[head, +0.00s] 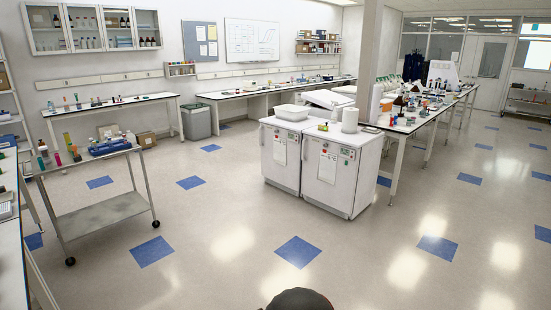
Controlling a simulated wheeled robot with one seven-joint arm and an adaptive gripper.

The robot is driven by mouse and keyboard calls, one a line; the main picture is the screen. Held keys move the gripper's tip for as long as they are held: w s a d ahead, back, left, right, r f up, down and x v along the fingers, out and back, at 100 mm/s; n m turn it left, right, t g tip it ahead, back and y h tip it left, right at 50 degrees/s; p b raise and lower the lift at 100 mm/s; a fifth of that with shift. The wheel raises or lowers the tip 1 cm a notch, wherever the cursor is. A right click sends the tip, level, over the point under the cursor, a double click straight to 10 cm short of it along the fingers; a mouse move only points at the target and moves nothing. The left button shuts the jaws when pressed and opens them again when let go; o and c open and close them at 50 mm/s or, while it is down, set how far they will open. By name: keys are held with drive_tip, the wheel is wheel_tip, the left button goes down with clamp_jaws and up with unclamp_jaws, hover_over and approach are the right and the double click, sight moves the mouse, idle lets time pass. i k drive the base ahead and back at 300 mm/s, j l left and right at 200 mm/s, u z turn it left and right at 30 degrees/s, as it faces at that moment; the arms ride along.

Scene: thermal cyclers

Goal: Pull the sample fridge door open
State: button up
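Two white under-counter fridges stand side by side mid-room in the head view, a left one (281,172) and a right one (322,192). Both doors look shut, and each carries paper notices and small coloured labels. I cannot tell from the labels which one is the sample fridge. My gripper is not in view; only a dark rounded part, probably of my own arm, shows at the bottom edge, well short of the fridges.
Open floor with blue tiles (298,251) lies before the fridges. A metal trolley (103,214) with tubes and a blue rack stands at the left. A white tub (291,113) sits on the left fridge. A long bench (430,112) with lab items runs behind, to the right.

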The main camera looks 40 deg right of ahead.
sight(280, 157)
drive_tip(key=i+l+z, duration=0.45)
drive_tip(key=i, duration=0.2)
drive_tip(key=i+l+z, duration=0.4)
drive_tip(key=i, duration=0.55)
drive_tip(key=i+z, duration=0.35)
drive_tip(key=i, duration=2)
drive_tip(key=i+l, duration=0.15)
drive_tip(key=i, duration=1.3)
drive_tip(key=i+l+u, duration=0.1)
drive_tip(key=i+u, duration=0.3)
drive_tip(key=i, duration=0.2)
drive_tip(key=i+l+u, duration=0.4)
drive_tip(key=i, duration=0.15)
drive_tip(key=i+l+u, duration=0.75)
drive_tip(key=i+l, duration=0.2)
